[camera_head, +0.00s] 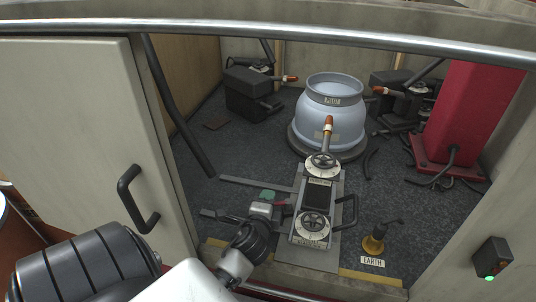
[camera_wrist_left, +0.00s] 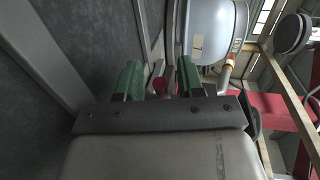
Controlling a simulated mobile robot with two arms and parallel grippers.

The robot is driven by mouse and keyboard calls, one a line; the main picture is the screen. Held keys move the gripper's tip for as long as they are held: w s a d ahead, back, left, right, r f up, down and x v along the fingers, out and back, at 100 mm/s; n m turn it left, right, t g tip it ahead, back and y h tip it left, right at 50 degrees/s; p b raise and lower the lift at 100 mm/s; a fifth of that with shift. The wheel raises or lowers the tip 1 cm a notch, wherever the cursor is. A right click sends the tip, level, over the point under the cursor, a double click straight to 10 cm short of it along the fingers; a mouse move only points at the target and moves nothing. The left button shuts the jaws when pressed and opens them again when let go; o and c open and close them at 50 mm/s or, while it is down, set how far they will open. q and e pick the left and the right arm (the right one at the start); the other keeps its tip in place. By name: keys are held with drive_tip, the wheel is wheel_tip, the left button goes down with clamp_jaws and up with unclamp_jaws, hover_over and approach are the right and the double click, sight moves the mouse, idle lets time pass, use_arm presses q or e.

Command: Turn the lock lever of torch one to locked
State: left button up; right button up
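The front torch unit (camera_head: 318,197) stands in front of the cylinder, with two round dials and an orange-tipped nozzle (camera_head: 327,126) pointing at the cylinder. A small red part (camera_head: 284,203), possibly the lock lever, shows at the unit's left side. My left gripper (camera_head: 274,199) is beside it, with green finger pads. In the left wrist view the gripper (camera_wrist_left: 160,76) is open, and a red part (camera_wrist_left: 158,86) shows between or just beyond the fingers; contact cannot be told. Which torch is torch one cannot be read. My right gripper is out of view.
The blue-grey cylinder (camera_head: 331,115) stands on a round base. Other torch units stand back left (camera_head: 245,93) and back right (camera_head: 402,98). A red column (camera_head: 470,110) is at right. A brass earth post (camera_head: 374,243) stands front right. A door with a black handle (camera_head: 137,198) is at left.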

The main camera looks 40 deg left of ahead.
use_arm(q)
drive_tip(key=shift+w+a, duration=0.2)
drive_tip(key=shift+w, duration=0.2)
drive_tip(key=shift+f, duration=0.1)
clamp_jaws()
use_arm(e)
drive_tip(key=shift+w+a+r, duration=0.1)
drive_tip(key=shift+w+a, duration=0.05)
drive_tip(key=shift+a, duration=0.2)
